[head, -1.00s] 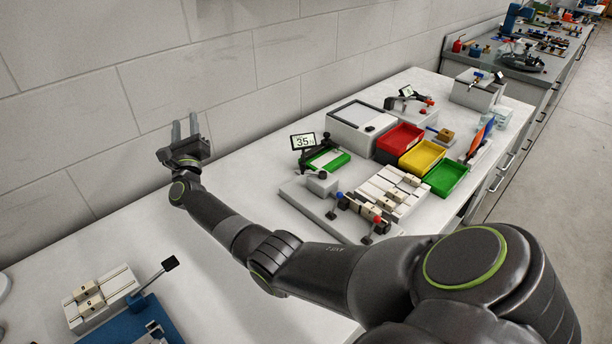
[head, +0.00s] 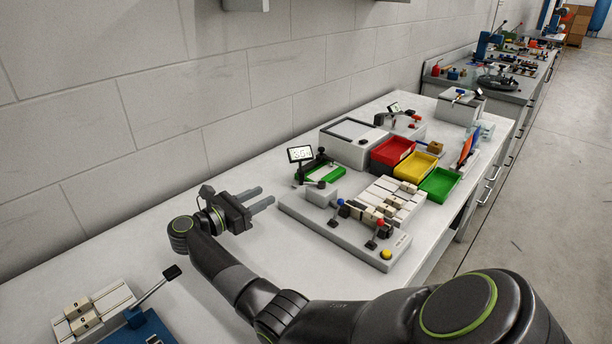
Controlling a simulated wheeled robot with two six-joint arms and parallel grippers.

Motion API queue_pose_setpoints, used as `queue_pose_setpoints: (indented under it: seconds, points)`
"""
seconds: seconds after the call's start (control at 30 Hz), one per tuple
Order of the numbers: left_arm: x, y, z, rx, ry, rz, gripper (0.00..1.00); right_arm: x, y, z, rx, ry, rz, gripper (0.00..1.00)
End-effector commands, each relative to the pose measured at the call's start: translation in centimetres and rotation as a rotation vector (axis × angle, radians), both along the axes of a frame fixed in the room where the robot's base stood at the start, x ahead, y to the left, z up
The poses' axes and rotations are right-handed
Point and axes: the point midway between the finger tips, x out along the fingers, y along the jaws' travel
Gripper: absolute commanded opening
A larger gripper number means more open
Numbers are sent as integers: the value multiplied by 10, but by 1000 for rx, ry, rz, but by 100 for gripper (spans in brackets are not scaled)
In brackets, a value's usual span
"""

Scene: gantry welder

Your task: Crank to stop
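No part is clearly marked as the crank. A grey fixture plate (head: 315,222) on the bench carries a blue-knobbed lever (head: 340,203), a red-knobbed lever (head: 379,224), a yellow button (head: 386,254) and a grey block (head: 320,196). A lever with a black handle (head: 172,272) stands on a blue base (head: 140,333) at lower left. My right gripper (head: 267,195) is over the bench, left of the grey plate, with its fingers pointing right. The fingers are apart with nothing between them. My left gripper is out of view.
A small display (head: 300,153) stands by a green board (head: 331,174). Behind the plate are a white box (head: 352,150) and red (head: 391,153), yellow (head: 417,163) and green (head: 440,184) bins. The wall runs close along the left.

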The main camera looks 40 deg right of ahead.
Motion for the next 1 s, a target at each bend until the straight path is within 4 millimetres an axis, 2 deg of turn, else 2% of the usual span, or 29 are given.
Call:
queue_pose_setpoints:
  seconds: [0.2, 0.6, 0.8, 1.0]
  points:
    - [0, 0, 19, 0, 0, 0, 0, -1, -46, 5, -6, 2, -3, 37]
    - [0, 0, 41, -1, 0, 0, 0, -1, -129, 4, -5, 2, -1, 37]
    - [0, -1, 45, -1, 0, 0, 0, -1, -154, 2, -4, 1, 1, 37]
    - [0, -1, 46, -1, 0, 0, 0, -1, -161, 1, -3, -1, 1, 37]
